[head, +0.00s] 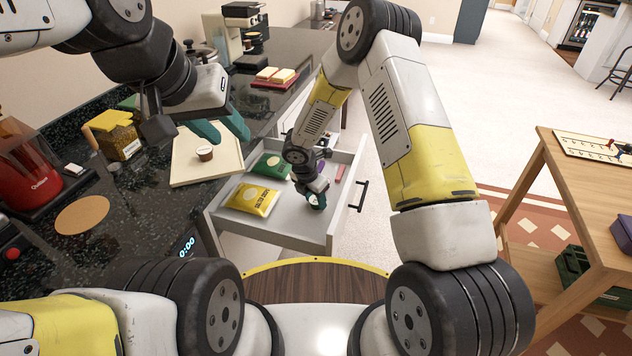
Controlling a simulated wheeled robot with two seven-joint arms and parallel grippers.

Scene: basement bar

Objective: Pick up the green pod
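My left gripper (222,132) is open and empty, with its teal fingers above the cream tray (188,172) on the counter. A small brown pod (204,153) stands on that tray. My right gripper (317,200) reaches down into the open grey drawer (270,236), near its right front. Its teal fingertips are small and partly hidden by its own body, so its opening does not show. I cannot make out a green pod; anything between or behind the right fingers is hidden.
The drawer also holds a yellow packet (251,196), a green packet (270,166) and a small pink item (340,172). A red-bodied appliance (25,165) and a yellow box (117,134) stand on the dark counter.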

